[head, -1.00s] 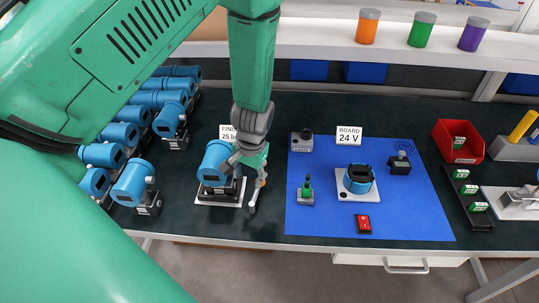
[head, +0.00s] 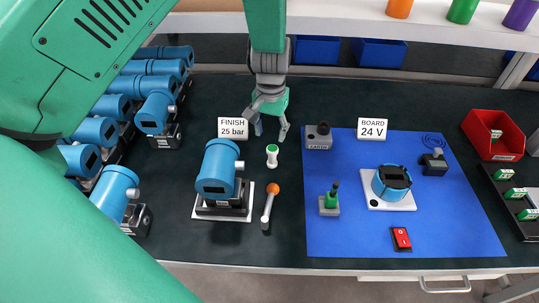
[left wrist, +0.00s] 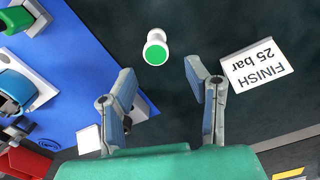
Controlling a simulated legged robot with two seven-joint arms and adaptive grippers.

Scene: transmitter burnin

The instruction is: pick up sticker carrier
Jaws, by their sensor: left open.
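A small white spool-shaped piece with a green round top (head: 272,156), which looks like the sticker carrier, stands upright on the dark bench top. It also shows in the left wrist view (left wrist: 155,48), beyond the fingertips and roughly between their lines. My left gripper (head: 271,130) is open and empty, fingers pointing down, just behind the carrier in the head view. Its two fingers (left wrist: 161,88) are spread apart and do not touch the carrier. My right gripper is in neither view.
The FINISH 25 bar sign (head: 233,128) is close left. A blue mat (head: 335,238) with fittings lies right. A shelf (head: 340,20) spans the back.

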